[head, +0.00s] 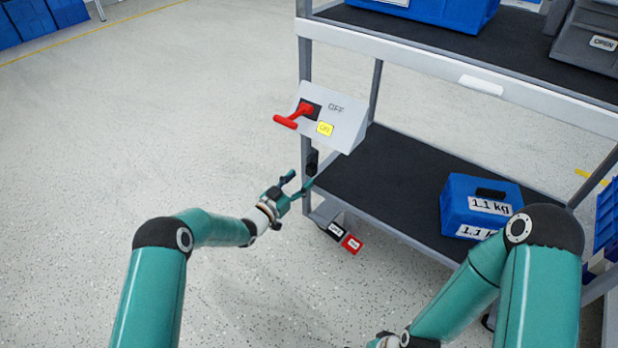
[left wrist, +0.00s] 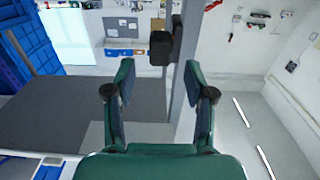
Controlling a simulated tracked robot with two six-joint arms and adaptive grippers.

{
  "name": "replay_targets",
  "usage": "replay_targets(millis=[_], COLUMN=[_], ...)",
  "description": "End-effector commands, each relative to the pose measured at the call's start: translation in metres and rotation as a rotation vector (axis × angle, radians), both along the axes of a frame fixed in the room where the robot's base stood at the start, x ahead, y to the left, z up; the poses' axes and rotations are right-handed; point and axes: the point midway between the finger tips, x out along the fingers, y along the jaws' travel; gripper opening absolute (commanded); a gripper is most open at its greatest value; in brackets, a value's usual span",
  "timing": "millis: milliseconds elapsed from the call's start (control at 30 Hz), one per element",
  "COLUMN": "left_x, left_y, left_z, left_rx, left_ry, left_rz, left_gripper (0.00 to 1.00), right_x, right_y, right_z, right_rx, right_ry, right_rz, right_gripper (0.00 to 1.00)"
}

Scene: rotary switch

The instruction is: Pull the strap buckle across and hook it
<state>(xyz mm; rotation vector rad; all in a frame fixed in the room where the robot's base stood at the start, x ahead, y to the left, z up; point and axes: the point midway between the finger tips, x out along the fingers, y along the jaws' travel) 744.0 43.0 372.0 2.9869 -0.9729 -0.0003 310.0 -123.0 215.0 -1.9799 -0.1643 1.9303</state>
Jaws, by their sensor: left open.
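I cannot make out a strap or buckle for certain. A small black block (head: 313,162) is on the shelf's front post; it also shows in the left wrist view (left wrist: 161,46), ahead of the gap between my fingers. My left gripper (head: 300,183) is open and empty, just below and beside this block, apart from it as far as I can tell. Its two fingers (left wrist: 158,80) stand wide apart in the left wrist view. A red T-shaped handle (head: 292,116) juts from a grey switch box (head: 345,127) marked OFF, above the gripper. My right gripper is out of view.
The shelf's front post (head: 305,70) stands close by the left gripper. Black and red tagged pieces (head: 351,243) are below the shelf's edge. Open floor (head: 150,130) lies to the left.

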Motion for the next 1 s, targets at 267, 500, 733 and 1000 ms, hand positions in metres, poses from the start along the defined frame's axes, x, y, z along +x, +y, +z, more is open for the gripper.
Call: replay_targets(millis=[267,500,733,1000], left_x=[0.032,0.040,0.040,0.040], left_y=[-0.024,-0.029,-0.029,-0.028], left_z=[-0.002,-0.001,0.000,0.000], left_rx=[0.001,0.000,0.000,0.001], left_ry=[-0.002,0.001,0.001,0.001], left_rz=[-0.002,0.000,0.000,0.000], left_gripper=[0.54,0.54,0.54,0.09], right_x=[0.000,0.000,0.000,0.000], right_y=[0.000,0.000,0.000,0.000], right_z=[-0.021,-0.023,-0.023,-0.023], right_rx=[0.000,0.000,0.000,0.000], right_ry=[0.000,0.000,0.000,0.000], right_rz=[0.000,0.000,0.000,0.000], right_gripper=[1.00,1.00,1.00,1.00])
